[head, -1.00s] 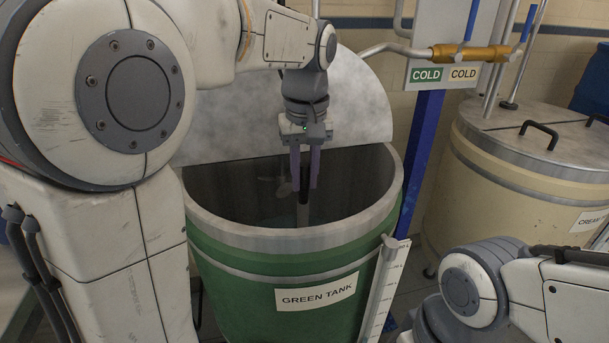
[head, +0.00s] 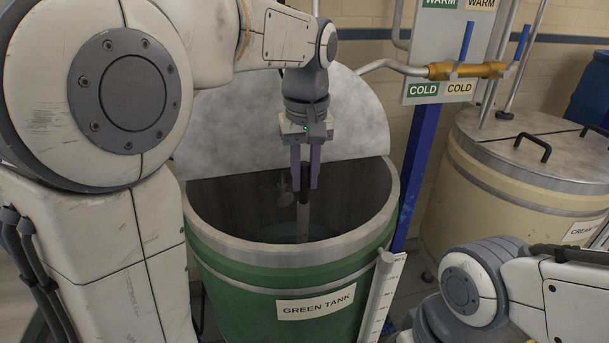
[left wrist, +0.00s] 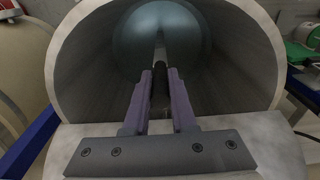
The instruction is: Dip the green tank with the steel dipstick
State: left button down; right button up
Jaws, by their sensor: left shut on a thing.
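The green tank (head: 277,266) has a steel rim and a half-open top, with a dull teal liquid (head: 285,234) low inside. My left gripper (head: 305,187) points down over the opening and is shut on the black handle of the steel dipstick (head: 304,216). The dipstick hangs about upright inside the tank, below the fingers. Whether its lower tip is in the liquid is unclear. The left wrist view shows the dark handle (left wrist: 160,80) between the fingers and the liquid (left wrist: 180,45) beyond. My right gripper is not in clear view; only my right arm shows at lower right.
A blue post (head: 418,160) with pipes and a COLD sign (head: 441,90) rises behind. A cream tank (head: 510,190) stands to the right.

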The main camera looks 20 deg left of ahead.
pick_arm(q)
jog(key=s+d+r+p, duration=0.1)
jog(key=r+p, duration=1.9)
jog(key=r, duration=0.6)
jog(key=s+d+r+p, duration=0.1)
jog(key=s+r+p, duration=0.1)
jog(key=r+p, duration=1.9)
notch_tip(320, 180, up, 6)
jog(key=shift+s+r, duration=0.1)
jog(key=shift+s, duration=0.1)
jog(key=shift+d, duration=0.1)
